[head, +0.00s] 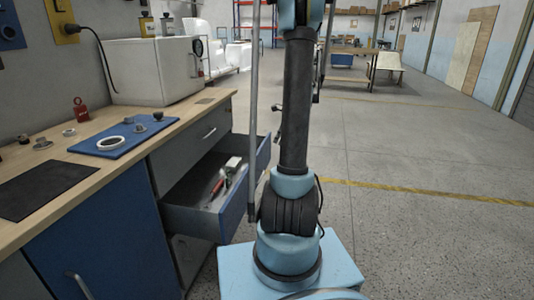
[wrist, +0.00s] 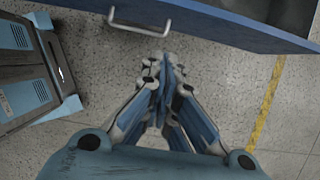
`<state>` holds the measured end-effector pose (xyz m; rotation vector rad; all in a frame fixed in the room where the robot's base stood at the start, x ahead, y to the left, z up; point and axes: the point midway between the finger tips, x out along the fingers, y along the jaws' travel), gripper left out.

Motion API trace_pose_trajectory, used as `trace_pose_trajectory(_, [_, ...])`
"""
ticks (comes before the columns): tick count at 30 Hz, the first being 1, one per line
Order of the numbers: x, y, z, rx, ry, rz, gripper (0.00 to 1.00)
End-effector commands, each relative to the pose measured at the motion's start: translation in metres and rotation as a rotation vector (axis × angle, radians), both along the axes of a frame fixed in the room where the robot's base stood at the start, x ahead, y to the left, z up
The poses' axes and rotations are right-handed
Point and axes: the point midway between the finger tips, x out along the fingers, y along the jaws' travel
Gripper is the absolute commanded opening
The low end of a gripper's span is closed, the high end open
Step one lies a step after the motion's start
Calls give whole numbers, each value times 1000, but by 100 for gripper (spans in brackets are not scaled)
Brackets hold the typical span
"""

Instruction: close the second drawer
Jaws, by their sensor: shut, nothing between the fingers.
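The second drawer (head: 233,208) is pulled out of the workbench, below a shut top drawer (head: 203,138), in the head view. A red-handled tool and a small pale box lie inside it. In the wrist view the blue drawer front (wrist: 225,22) with its metal handle (wrist: 140,24) crosses the top. My gripper (wrist: 167,62) is shut and empty, with its fingertips just short of the drawer front in the picture. I cannot tell the exact gap. The gripper is out of the head view, and my arm hides part of the drawer's outer side there.
The worktop (head: 60,160) holds a blue mat (head: 120,138) with small parts, a black pad (head: 45,188) and a white box-shaped machine (head: 155,72). A blue cabinet door (head: 100,235) is below. The speckled floor (head: 420,150) to the right is clear.

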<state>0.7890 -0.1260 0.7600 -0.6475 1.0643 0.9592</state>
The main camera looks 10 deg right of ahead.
Motion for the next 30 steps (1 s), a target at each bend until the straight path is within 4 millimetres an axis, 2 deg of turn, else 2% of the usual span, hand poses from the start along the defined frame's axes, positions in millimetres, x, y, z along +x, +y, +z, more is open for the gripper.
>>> trace_pose_trajectory(5, [3, 6, -16, 0, 0, 2, 0])
trace_pose_trajectory(22, [17, 34, -93, -1, -1, 3, 0])
trace_pose_trajectory(30, [31, 63, -91, -1, 0, 5, 0])
